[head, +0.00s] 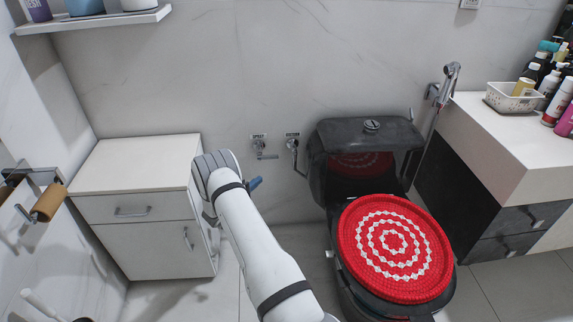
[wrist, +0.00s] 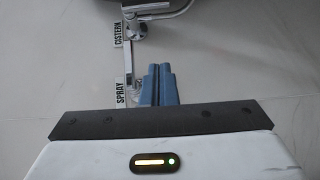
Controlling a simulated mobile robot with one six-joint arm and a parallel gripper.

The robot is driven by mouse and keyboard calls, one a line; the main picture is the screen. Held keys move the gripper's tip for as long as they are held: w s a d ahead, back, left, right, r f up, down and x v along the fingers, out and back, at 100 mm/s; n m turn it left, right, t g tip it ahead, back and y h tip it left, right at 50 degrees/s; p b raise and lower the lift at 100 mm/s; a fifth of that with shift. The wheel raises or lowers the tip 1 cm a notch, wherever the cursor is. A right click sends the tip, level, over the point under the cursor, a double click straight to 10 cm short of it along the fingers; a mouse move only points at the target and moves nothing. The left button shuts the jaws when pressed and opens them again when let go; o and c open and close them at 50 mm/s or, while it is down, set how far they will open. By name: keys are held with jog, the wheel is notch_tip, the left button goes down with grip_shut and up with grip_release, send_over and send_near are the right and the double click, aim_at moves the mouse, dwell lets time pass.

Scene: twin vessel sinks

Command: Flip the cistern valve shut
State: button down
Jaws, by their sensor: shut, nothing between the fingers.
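The cistern valve (head: 292,144) is a small chrome valve on the wall, under a CISTERN label, left of the toilet. It shows in the wrist view (wrist: 139,30) near the top, with a chrome pipe curving off to the right. I cannot clearly make out its lever. The spray valve (head: 260,148) is left of it, its lever pointing right; in the wrist view the spray valve (wrist: 134,88) is partly hidden by my fingers. My gripper (head: 258,181) has blue fingers, shut and empty, below the spray valve in the head view. The fingertips (wrist: 159,67) show in the wrist view.
The black toilet (head: 325,200) with a red-and-white lid cover (head: 396,243) stands right of my arm. A white cabinet (head: 135,180) is on the left. A sprayer (head: 448,82) hangs by the right counter (head: 515,140). Bare floor lies between cabinet and toilet.

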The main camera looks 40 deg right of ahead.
jog(key=shift+s+d+f, duration=0.1)
jog(key=shift+s+d, duration=0.1)
jog(key=shift+d, duration=0.15)
jog(key=b, duration=0.2)
send_near(295, 161)
jog(key=w+d+f, duration=0.3)
jog(key=w, duration=0.3)
jog(key=shift+s+d+f+b, duration=0.1)
jog(key=shift+s+d+b, duration=0.1)
jog(key=shift+s+d, duration=0.45)
jog(key=shift+s+d+b, duration=0.2)
jog(key=shift+s+d, duration=0.2)
jog(key=shift+d, duration=0.35)
